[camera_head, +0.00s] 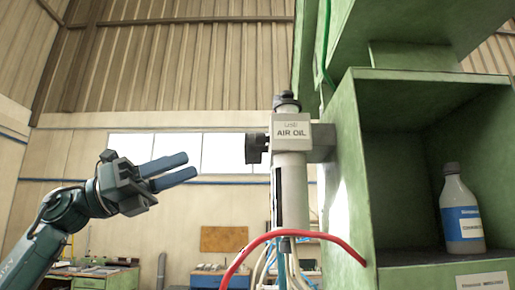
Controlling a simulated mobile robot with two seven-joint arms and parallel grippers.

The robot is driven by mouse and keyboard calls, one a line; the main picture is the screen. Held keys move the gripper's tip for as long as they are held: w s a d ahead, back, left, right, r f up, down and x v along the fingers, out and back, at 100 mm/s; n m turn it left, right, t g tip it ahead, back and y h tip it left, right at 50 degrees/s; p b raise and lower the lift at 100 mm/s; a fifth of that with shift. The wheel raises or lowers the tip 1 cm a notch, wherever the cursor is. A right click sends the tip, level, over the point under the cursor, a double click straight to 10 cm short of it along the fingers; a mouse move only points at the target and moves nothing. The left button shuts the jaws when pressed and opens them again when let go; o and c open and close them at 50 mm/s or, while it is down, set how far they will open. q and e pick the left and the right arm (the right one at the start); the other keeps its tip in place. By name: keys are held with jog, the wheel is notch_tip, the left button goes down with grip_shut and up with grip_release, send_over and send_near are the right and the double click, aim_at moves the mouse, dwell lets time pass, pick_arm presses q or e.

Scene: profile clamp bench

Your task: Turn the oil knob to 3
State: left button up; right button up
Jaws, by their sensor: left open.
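The air oil unit (291,133) is a pale grey block marked "AIR OIL", mounted on the side of a green cabinet. A dark knob (254,149) sticks out from its left side, and a second dark knob (287,102) sits on its top. I cannot read any setting number, and I cannot tell which is the oil knob. My left gripper (185,169) is open and empty to the left of the unit, its blue fingers pointing right toward the side knob with a clear gap between. My right gripper is not in view.
A pale cylinder (308,197) hangs below the block. A red hose (310,234) arcs in front of it to the green cabinet (351,170). A bottle with a blue label (462,210) stands on the cabinet shelf. Space between gripper and unit is free.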

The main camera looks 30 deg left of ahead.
aim_at(261, 138)
pick_arm(q)
jog(key=p+x, duration=0.5)
jog(key=x, duration=0.7)
jog(key=shift+d, duration=0.2)
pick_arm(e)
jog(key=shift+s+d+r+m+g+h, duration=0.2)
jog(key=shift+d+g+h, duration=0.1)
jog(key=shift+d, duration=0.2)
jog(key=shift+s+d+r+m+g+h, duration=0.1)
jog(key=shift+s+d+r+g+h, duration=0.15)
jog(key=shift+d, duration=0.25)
pick_arm(q)
jog(key=shift+c, duration=0.3)
grip_shut()
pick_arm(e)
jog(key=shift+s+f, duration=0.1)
